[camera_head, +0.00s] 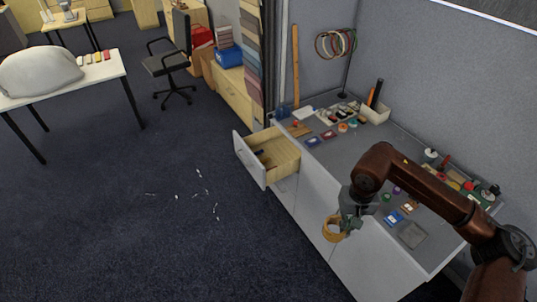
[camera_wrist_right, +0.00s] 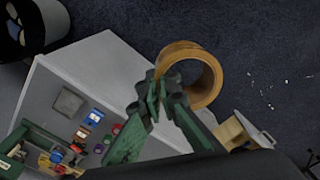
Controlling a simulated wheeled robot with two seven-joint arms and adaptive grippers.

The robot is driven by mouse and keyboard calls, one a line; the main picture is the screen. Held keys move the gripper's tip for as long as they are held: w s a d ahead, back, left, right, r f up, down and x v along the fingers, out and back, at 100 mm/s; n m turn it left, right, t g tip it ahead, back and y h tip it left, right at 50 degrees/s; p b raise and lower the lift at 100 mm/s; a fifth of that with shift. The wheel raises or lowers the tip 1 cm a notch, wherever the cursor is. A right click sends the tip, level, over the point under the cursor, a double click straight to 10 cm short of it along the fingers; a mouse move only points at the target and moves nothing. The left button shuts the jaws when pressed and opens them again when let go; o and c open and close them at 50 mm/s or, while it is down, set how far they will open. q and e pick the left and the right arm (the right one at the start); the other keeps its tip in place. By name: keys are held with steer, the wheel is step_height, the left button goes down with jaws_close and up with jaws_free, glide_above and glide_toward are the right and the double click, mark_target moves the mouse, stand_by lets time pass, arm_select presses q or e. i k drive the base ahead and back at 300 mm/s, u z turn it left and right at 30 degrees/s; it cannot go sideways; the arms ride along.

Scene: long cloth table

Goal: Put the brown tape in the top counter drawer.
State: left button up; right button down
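The brown tape (camera_head: 326,232) is a wide tan ring. It hangs in my right gripper (camera_head: 345,222) just off the counter's front face, apart from the drawer. In the right wrist view the green fingers (camera_wrist_right: 165,95) close on the edge of the tape (camera_wrist_right: 215,72), whose hole is empty. The top counter drawer (camera_head: 250,162) is pulled out at the counter's far left end, with a few small dark items inside. It also shows at the right in the wrist view (camera_wrist_right: 237,130). My left gripper is not in view.
The grey counter (camera_head: 345,160) holds many small items, including coloured boxes, tape rolls and tools along the back. The floor (camera_head: 190,235) in front of the drawer is open, with small white scraps. A black chair (camera_head: 170,62) and white table (camera_head: 110,70) stand farther off.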

mark_target(277, 156)
steer(key=u, duration=0.7)
steer(key=i, duration=2.25)
steer(key=z, duration=0.3)
